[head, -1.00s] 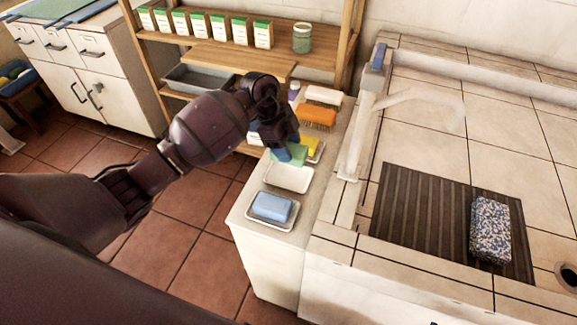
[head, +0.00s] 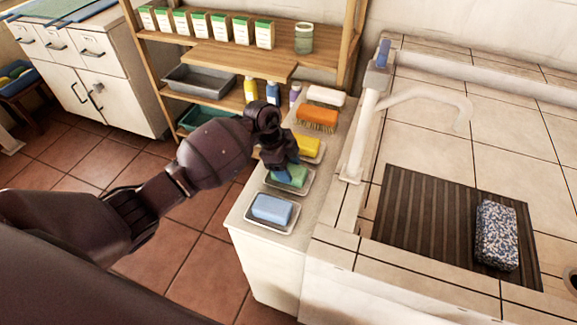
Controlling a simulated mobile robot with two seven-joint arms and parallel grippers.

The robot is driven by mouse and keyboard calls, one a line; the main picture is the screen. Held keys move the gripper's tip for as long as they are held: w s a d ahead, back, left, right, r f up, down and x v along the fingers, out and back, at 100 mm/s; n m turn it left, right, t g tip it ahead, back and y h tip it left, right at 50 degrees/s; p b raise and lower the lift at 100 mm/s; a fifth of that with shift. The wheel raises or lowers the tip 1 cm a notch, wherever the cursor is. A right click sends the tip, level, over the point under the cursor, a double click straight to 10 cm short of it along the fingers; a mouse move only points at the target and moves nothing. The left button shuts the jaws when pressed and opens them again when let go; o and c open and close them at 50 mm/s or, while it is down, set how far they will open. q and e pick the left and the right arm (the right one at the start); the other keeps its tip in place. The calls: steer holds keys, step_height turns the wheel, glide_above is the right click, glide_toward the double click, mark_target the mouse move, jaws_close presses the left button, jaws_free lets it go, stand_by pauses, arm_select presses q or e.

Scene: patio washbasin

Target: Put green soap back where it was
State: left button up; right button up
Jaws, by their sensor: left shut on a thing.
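The green soap (head: 293,178) is at the middle white dish (head: 305,188) on the narrow counter, between the blue soap and the yellow soap. My left gripper (head: 284,172) is shut on the green soap from above, and its fingers hide part of it. The soap appears down within the dish's rim; I cannot tell whether it touches the bottom. My right gripper is not in view.
The blue soap (head: 272,208) lies in a dish in front, the yellow soap (head: 307,146) behind. An orange brush (head: 317,118) and a white block (head: 325,96) stand farther back. The faucet (head: 368,120) rises to the right. A speckled sponge (head: 496,236) lies on the dark ribbed mat (head: 420,215).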

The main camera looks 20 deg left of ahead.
arm_select(q)
steer(key=o, duration=1.2)
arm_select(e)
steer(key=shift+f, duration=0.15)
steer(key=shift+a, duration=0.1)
arm_select(q)
steer(key=shift+a+r, duration=0.15)
steer(key=shift+r, duration=0.35)
steer(key=p+v, duration=0.2)
steer(key=v, duration=0.9)
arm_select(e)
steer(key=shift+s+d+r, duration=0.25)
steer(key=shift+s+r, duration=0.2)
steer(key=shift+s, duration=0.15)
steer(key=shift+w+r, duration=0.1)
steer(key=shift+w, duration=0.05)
